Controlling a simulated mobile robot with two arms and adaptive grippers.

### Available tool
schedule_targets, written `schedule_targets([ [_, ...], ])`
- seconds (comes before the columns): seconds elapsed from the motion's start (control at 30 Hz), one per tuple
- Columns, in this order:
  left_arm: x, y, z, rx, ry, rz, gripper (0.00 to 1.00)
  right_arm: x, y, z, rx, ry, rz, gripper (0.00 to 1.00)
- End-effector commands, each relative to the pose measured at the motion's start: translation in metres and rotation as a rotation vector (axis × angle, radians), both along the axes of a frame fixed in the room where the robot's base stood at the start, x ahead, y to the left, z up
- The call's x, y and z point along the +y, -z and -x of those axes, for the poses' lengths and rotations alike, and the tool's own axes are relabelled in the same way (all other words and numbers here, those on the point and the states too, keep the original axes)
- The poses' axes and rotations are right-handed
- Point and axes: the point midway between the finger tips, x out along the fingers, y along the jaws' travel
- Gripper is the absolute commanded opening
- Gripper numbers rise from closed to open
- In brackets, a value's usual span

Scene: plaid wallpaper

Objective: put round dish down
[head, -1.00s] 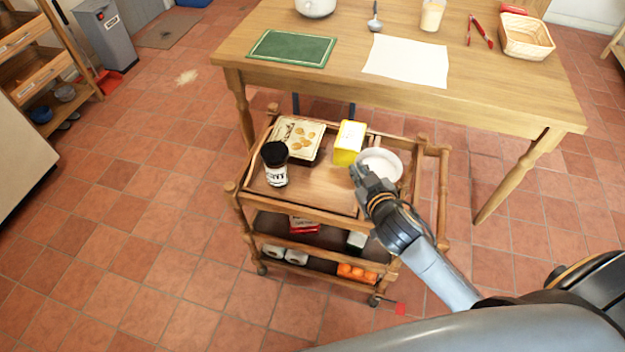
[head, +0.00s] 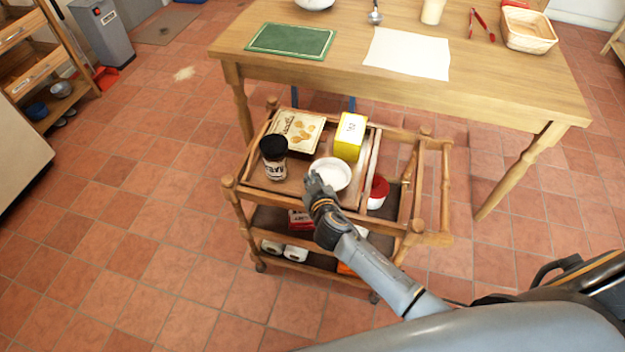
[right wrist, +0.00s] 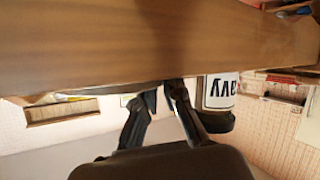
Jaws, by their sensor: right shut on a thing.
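The round dish (head: 333,174) is white and shallow. In the head view it is level, over the right part of the wooden tray on top of the trolley (head: 290,185), in front of a yellow box. My right gripper (head: 315,183) is shut on the dish's near left rim. I cannot tell whether the dish touches the tray. In the right wrist view, the picture is upside down; the fingers (right wrist: 160,98) are close to the wooden surface, and the dish is hard to make out. My left gripper is not in view.
A dark-lidded jar (head: 274,160) stands left of the dish. A flat tin (head: 298,131) and the yellow box (head: 350,136) stand behind. A red-lidded jar (head: 378,192) is to the right, beyond the tray's divider. The wooden table (head: 480,95) is behind the trolley.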

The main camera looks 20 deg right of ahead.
Motion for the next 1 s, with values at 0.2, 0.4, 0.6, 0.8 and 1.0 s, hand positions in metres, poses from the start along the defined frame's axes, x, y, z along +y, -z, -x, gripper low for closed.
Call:
schedule_targets([
  [0.2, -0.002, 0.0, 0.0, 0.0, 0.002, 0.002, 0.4, 0.0, 0.0, 0.0, -0.001, 0.0, -0.001, 0.0],
  [0.4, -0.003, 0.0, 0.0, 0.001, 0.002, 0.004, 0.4, 0.0, 0.001, 0.0, 0.0, 0.0, -0.001, 0.32],
  [0.6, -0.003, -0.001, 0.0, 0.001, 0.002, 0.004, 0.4, 0.0, 0.0, 0.0, -0.001, 0.0, 0.0, 0.32],
  [0.8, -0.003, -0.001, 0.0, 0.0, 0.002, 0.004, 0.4, 0.001, -0.003, 0.01, 0.001, 0.0, -0.001, 0.32],
  [1.0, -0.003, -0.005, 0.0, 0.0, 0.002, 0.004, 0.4, 0.005, -0.016, 0.044, 0.002, 0.001, -0.003, 0.32],
])
